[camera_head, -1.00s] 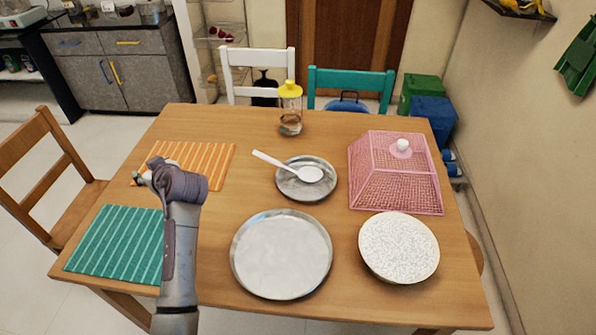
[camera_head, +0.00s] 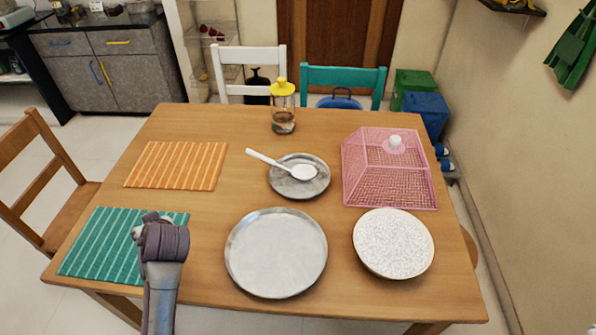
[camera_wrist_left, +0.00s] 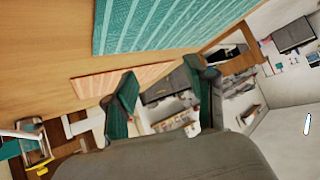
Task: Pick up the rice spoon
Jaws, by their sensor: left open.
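The white rice spoon (camera_head: 302,172) lies on the small metal plate (camera_head: 285,190). Its bowl rests in the plate and its handle sticks out over the rim toward the upper left. My left gripper (camera_head: 147,222) is above the teal striped mat, to the left of the spoon and nearer the front edge, well apart from it. The wrist view shows its two fingers apart with nothing between them (camera_wrist_left: 163,72). In the head view my wrist mostly hides the fingers. My right gripper is not in view.
A large metal plate (camera_head: 276,252) and a white speckled round item (camera_head: 393,243) are at the front. A pink mesh cover (camera_head: 388,170) stands right, a yellow-lidded jar (camera_head: 283,110) behind. Orange (camera_head: 177,165) and teal (camera_head: 95,245) mats lie left. Table between orange mat and spoon is clear.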

